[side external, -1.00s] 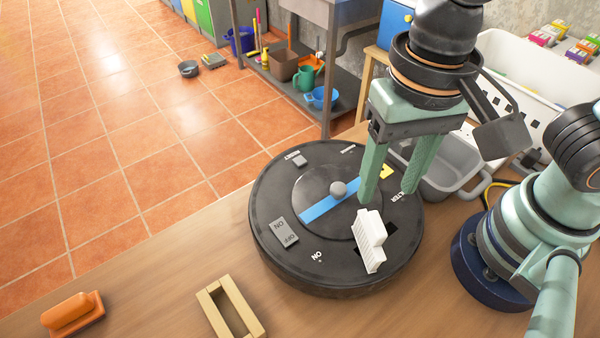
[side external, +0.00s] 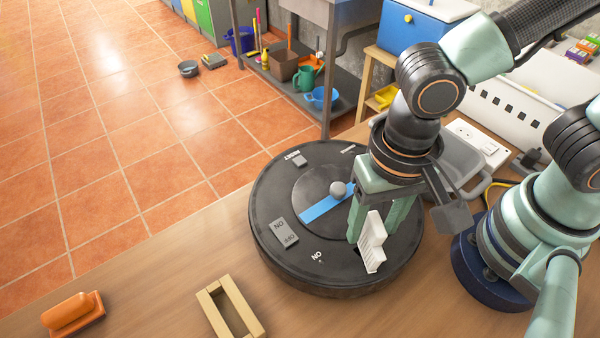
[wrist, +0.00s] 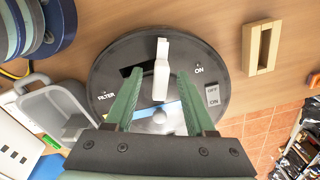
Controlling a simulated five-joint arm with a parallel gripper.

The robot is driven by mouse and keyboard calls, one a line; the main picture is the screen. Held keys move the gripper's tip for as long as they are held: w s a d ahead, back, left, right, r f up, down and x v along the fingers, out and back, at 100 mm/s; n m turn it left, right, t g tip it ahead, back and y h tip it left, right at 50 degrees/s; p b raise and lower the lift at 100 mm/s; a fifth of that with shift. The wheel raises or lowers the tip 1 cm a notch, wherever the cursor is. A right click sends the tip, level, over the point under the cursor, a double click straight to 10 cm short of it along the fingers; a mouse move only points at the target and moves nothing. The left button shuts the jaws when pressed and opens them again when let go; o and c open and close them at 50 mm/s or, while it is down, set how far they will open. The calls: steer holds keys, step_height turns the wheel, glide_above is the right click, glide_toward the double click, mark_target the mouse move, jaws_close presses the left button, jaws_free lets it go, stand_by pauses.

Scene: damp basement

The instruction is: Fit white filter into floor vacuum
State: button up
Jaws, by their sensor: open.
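The white filter (side external: 373,241) sits on top of the round black floor vacuum (side external: 283,236), near its front right part. In the wrist view the filter (wrist: 162,72) lies beside the dark slot (wrist: 131,83) near the FILTER label, with part of the slot bare to its left. My gripper (side external: 370,238) is lowered over the filter, pointing down. In the wrist view my gripper (wrist: 160,73) is open, one finger on each side of the filter, with gaps visible. The near finger and filter hide the slot in the side view.
The vacuum has a blue stripe with a grey knob (side external: 338,189) and an ON/OFF switch (side external: 285,234). A wooden frame (side external: 230,308) and an orange-handled block (side external: 72,312) lie on the table. A grey bin (wrist: 62,112) and a power strip (side external: 477,143) stand on the arm's side.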

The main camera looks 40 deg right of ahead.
jaws_close()
steer(key=shift+r, duration=0.15)
step_height(320, 180, up, 19)
step_height(320, 180, down, 13)
steer(key=d+n, duration=0.2)
steer(key=n, duration=2)
steer(key=shift+w+d+r+n+g+h, duration=0.15)
steer(key=shift+w+d+n+g+h, duration=0.15)
steer(key=shift+g+h, duration=0.1)
